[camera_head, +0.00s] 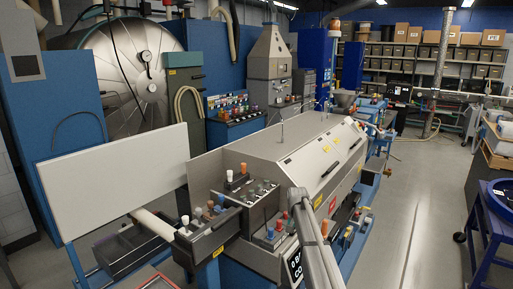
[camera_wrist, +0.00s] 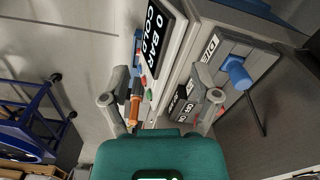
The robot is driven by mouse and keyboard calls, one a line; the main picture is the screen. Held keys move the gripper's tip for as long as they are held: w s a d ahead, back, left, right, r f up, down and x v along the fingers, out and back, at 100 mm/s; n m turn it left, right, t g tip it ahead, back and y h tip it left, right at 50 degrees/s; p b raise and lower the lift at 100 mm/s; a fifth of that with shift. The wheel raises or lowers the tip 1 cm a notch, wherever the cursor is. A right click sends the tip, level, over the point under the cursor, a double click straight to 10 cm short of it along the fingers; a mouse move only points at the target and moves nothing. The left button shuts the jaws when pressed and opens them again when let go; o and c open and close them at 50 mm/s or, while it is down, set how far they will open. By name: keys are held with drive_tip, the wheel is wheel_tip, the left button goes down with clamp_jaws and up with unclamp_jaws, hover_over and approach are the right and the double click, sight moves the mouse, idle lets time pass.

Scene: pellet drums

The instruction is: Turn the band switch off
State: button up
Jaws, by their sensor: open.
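My gripper (camera_wrist: 161,74) is open and empty in the wrist view, its two grey fingers wide apart above the machine's control area. I cannot tell which control is the band switch. Between the fingers are an orange-handled lever (camera_wrist: 136,98) near the left finger and small dark labelled blocks (camera_wrist: 185,104) near the right finger. A blue knob (camera_wrist: 235,72) sits on a grey lettered panel right of the right finger. In the head view, several coloured toggles (camera_head: 213,210) stand on dark panels at the machine's near end; their labels are too small to read.
A black sign (camera_wrist: 157,38) reading "0 BAR COLD" stands beside the controls; it also shows in the head view (camera_head: 294,267). A grey machine hood (camera_head: 290,150) and white panel (camera_head: 118,180) rise behind. Open floor (camera_head: 425,215) lies right, with a blue cart (camera_head: 492,225) beyond.

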drive_tip(key=s+f+n+b, duration=0.2)
drive_tip(key=s+f+b, duration=0.1)
drive_tip(key=s, duration=1.4)
drive_tip(key=s+d+f+n+b, duration=0.1)
drive_tip(key=s+f+b, duration=0.3)
drive_tip(key=s, duration=1.4)
drive_tip(key=shift+s+f+n, duration=0.3)
drive_tip(key=shift+f+n, duration=0.1)
drive_tip(key=shift+n, duration=0.1)
